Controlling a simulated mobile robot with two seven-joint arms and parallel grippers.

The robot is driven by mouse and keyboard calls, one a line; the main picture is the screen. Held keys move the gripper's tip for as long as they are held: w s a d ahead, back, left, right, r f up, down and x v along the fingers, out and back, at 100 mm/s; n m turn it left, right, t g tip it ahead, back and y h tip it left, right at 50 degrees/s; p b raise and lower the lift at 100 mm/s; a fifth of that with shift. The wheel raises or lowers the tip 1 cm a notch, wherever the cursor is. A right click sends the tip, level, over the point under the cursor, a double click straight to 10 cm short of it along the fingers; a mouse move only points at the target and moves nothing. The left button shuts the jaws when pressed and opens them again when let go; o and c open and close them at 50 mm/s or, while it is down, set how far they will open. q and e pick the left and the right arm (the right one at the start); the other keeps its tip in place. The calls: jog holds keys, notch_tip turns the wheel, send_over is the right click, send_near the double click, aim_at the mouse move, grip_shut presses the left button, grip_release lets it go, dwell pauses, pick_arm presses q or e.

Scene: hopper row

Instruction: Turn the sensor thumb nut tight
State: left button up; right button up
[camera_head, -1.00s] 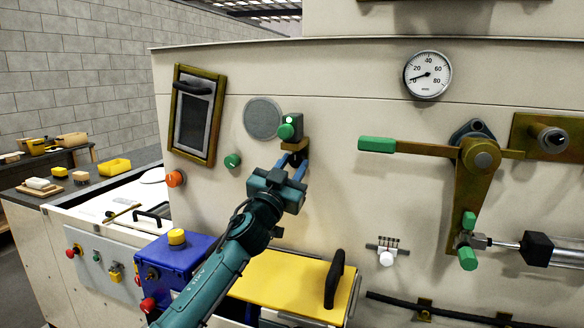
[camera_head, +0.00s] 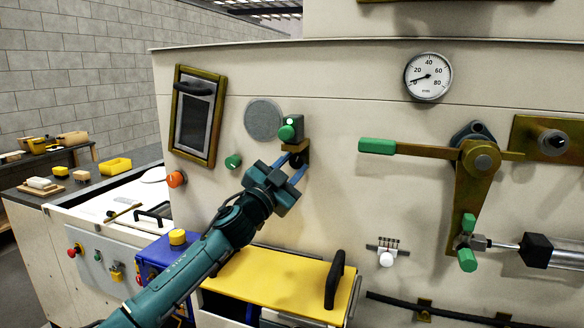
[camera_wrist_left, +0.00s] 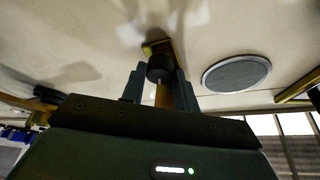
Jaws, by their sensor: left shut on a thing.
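The sensor (camera_head: 291,128), a small box with a green round face, sits on a brass bracket (camera_head: 294,146) on the cream panel. The dark thumb nut (camera_head: 304,156) is just below it, mostly hidden by my fingers. In the left wrist view the nut (camera_wrist_left: 160,66) is a dark round knob in front of the brass bracket (camera_wrist_left: 157,46), between my fingertips. My left gripper (camera_head: 296,164) reaches up to it from below, tilted, and is shut on the nut; the gripper also shows in the left wrist view (camera_wrist_left: 160,82). My right gripper is not in view.
A grey disc (camera_head: 264,119) and a green button (camera_head: 233,161) are left of the sensor. A brass lever with a green handle (camera_head: 377,146) stands out to the right. A yellow lid (camera_head: 275,280) with a black handle (camera_head: 334,280) lies below my arm.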

pick_arm(q)
jog(key=shift+a+m+g+h, duration=0.1)
jog(key=shift+m+g+h, duration=0.45)
jog(key=shift+m, duration=1.05)
jog(key=o, duration=0.9)
jog(key=shift+c, duration=0.2)
jog(key=shift+o, duration=0.6)
jog(key=shift+r, duration=0.1)
jog(key=shift+a, duration=0.1)
